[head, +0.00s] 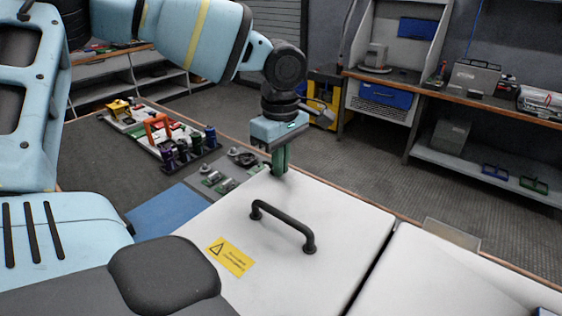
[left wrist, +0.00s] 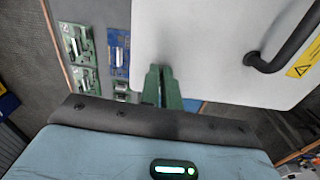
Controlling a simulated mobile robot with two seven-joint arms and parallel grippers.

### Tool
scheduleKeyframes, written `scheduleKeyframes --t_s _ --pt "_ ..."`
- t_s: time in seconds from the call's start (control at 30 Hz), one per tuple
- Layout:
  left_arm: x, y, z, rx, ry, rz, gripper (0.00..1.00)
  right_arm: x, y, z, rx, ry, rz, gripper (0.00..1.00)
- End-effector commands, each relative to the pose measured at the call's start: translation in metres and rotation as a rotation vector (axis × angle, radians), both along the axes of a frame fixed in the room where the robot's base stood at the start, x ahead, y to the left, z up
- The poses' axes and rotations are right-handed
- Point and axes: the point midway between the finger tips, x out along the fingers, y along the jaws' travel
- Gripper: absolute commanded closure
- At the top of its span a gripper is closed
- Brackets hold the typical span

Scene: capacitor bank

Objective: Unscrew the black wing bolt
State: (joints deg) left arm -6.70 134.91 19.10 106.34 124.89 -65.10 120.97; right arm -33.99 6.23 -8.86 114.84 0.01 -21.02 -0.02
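I cannot make out the black wing bolt in either view. My left gripper (head: 280,160) points down at the far edge of a white panel (head: 330,215) that has a black handle (head: 283,225). In the left wrist view, the green fingers of the left gripper (left wrist: 160,70) are close together beside the edge of the white panel (left wrist: 200,40), and I see nothing held between them. Whether the fingertips touch the panel is unclear. My right gripper is not in view.
Green circuit-board modules (left wrist: 78,45) and a blue one (left wrist: 118,50) lie on a grey surface left of the panel. A yellow warning label (head: 231,256) is on the panel. Tools and several dark bottles stand farther back left. A workbench (head: 480,100) is at the right.

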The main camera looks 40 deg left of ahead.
Motion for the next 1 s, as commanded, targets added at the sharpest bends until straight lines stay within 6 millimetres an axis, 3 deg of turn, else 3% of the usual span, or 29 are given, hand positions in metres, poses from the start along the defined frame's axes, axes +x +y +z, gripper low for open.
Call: scheduleKeyframes --t_s 0.37,0.6,1.0 --pt "-0.003 0.001 -0.005 0.000 0.015 0.006 1.00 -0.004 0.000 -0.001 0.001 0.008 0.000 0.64" --pt "-0.002 0.001 -0.003 0.000 0.011 0.005 0.70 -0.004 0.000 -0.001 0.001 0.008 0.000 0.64" --pt "-0.001 0.000 0.009 0.000 0.003 0.004 0.70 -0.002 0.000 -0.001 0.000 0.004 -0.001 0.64"
